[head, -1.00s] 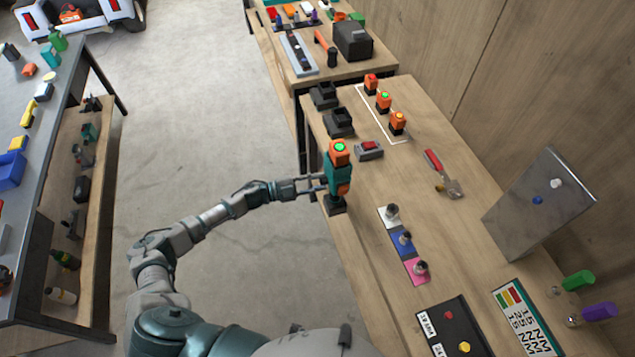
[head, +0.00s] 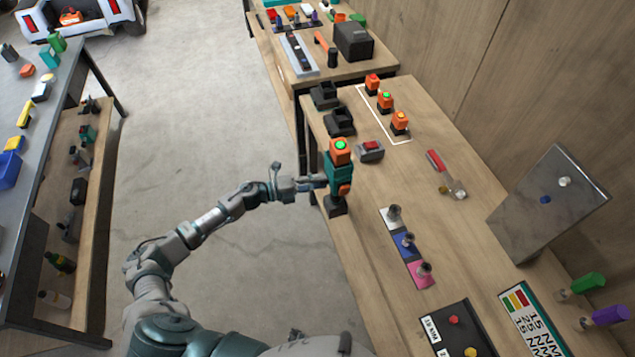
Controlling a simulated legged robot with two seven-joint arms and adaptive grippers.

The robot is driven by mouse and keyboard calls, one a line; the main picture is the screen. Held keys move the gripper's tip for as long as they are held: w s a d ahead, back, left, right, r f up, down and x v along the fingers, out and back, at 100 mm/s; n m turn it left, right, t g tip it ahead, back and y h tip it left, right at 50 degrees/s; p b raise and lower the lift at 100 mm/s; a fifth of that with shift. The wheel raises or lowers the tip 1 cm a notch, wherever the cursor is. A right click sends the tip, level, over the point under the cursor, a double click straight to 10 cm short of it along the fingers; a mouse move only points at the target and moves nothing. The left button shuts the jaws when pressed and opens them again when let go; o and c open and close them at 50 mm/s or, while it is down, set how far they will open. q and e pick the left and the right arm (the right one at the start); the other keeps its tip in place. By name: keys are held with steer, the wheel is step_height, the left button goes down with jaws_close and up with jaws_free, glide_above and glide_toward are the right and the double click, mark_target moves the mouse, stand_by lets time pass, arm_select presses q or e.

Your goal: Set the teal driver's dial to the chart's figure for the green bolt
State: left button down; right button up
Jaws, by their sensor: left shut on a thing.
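The teal driver (head: 335,167) stands upright at the bench's left edge, with an orange top bearing a green light and a dark foot. My left gripper (head: 325,181) is shut on its body from the left. I cannot make out the driver's dial. The chart (head: 529,325) lies at the lower right, with red, yellow and green patches and black figures. Its figures are turned sideways and cut by the frame edge; "15" and "25" show, but I cannot tell which goes with green. No green bolt is clear to me. My right gripper is out of view.
A black tray (head: 440,325) with red and yellow bolts lies left of the chart. Sockets stand on white, blue and pink pads (head: 408,243). A grey angled plate (head: 555,205), red-handled tool (head: 437,163), orange batteries (head: 385,101) and black chargers (head: 340,121) share the bench.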

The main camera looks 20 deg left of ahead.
arm_select(q)
steer(key=shift+s+f, duration=0.15)
steer(key=shift+f, duration=0.2)
steer(key=c, duration=0.9)
jaws_free()
steer(key=shift+r, duration=0.1)
steer(key=shift+a+r, duration=0.1)
steer(key=v, duration=1.1)
steer(key=shift+s+a, duration=0.15)
steer(key=shift+a, duration=0.25)
steer(key=shift+d, duration=0.1)
